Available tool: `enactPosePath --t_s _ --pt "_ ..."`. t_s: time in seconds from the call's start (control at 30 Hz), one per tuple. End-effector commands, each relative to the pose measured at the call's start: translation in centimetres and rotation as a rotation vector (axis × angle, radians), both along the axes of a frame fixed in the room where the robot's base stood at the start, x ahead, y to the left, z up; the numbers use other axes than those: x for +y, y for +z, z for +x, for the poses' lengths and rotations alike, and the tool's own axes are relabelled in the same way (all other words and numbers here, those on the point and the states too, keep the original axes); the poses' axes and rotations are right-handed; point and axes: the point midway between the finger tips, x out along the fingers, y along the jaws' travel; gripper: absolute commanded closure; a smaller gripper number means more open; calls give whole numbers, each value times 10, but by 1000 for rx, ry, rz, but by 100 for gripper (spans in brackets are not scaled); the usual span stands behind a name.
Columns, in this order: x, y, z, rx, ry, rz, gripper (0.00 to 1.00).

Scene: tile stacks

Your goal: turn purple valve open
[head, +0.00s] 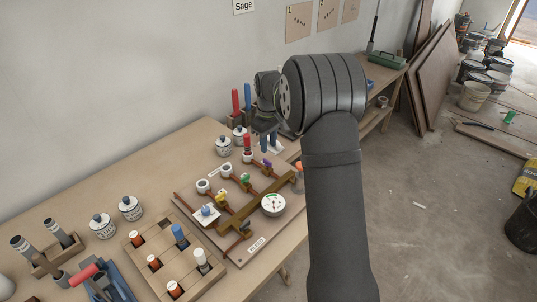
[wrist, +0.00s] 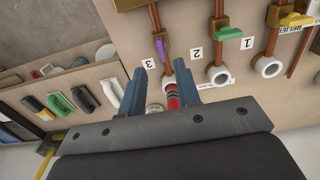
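The purple valve handle (wrist: 160,47) sits on the copper branch marked 3 in the wrist view. It looks roughly in line with its pipe. It shows small in the head view (head: 267,163), just below my gripper (head: 268,140). In the wrist view, my gripper (wrist: 180,78) has its two blue fingers spread apart, with the purple handle beyond the fingertips and not between them. A red cylinder with dark bands (wrist: 173,99) shows in the gap between the fingers, nearer the palm; I see no finger contact on it. In the head view a red cylinder (head: 247,141) stands at the branch end.
Yellow (wrist: 222,48) and green (wrist: 235,33) valve handles sit on neighbouring branches to the right. A pressure gauge (head: 273,204) is on the same board. A wooden rack of plugs (head: 160,246) and white jars (head: 130,208) stand on the table.

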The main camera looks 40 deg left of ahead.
Motion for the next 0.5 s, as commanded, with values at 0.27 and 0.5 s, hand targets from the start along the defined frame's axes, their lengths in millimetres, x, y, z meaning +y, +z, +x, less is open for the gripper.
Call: enactPosePath --t_s 0.27,0.5 --pt "1 67 0 -3 0 3 70" --pt "0 99 0 -1 0 1 70"
